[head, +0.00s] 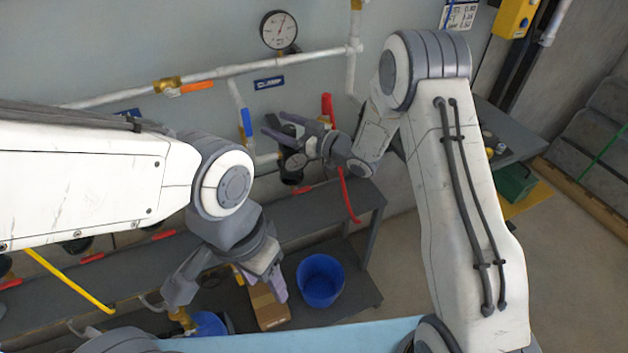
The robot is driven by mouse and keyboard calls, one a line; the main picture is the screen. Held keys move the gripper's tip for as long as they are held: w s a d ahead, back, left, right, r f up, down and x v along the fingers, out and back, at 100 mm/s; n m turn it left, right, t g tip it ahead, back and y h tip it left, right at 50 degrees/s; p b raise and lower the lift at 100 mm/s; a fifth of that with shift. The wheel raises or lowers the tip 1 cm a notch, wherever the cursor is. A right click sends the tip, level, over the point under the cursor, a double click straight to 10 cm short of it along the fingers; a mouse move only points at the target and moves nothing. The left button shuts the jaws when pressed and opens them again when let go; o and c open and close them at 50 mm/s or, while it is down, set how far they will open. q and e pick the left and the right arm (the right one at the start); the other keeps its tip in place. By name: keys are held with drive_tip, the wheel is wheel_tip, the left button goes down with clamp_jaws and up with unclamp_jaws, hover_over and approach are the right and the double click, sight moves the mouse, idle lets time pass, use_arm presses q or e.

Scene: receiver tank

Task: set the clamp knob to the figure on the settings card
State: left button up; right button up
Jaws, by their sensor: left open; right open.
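My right gripper (278,128) is open, its fingers pointing left in front of the pipework. Close by it is a dark fitting (291,174) on the pipe. Part of this is hidden by the gripper, and I cannot tell whether they touch. I cannot make out the clamp knob for certain. A white card with blue print (460,15) hangs on the wall at the top right. It may be the settings card, and its figures are too small to read. My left gripper (229,290) is open and points down at the lower middle, with nothing seen between its fingers.
A round gauge (279,30) sits above the white pipe (300,59). An orange-handled valve (196,87) is to its left. A grey bench (340,200) runs below. A blue bucket (320,281) and a cardboard box (268,308) stand under it.

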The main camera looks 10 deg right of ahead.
sight(287, 129)
drive_tip(key=b+v, duration=0.1)
drive_tip(key=v, duration=0.8)
drive_tip(key=shift+f, duration=0.1)
drive_tip(key=shift+a+r+h+p, duration=0.35)
drive_tip(key=shift+a+r+h, duration=0.15)
drive_tip(key=shift+h, duration=0.3)
drive_tip(key=shift+w+a+r+h, duration=0.1)
drive_tip(key=shift+a+r+h, duration=0.05)
drive_tip(key=shift+a+h, duration=0.25)
drive_tip(key=shift+a+r+m+h+p, duration=0.15)
drive_tip(key=shift+h+p, duration=0.15)
drive_tip(key=shift+h, duration=0.25)
drive_tip(key=shift+a+r+m+h+p, duration=0.15)
drive_tip(key=shift+h+p, duration=0.15)
drive_tip(key=shift+h, duration=0.25)
drive_tip(key=shift+a+r+h, duration=0.1)
drive_tip(key=shift+r+h, duration=0.1)
drive_tip(key=shift+h, duration=0.2)
drive_tip(key=shift+s+a+r+m+g+h+p, duration=0.1)
drive_tip(key=shift+s+r+m+g+h+p, duration=0.3)
drive_tip(key=shift+s+h+p, duration=0.3)
drive_tip(key=s+r+m+g+h+p, duration=0.1)
drive_tip(key=s+r+g+h+p, duration=0.1)
drive_tip(key=s, duration=0.8)
drive_tip(key=s+r+m+g+h+p, duration=0.1)
drive_tip(key=s+r+g+h+p, duration=0.1)
drive_tip(key=s, duration=0.9)
drive_tip(key=shift+s+d+g+h, duration=0.25)
drive_tip(key=shift+d+g+h, duration=0.25)
drive_tip(key=shift+g+h, duration=0.6)
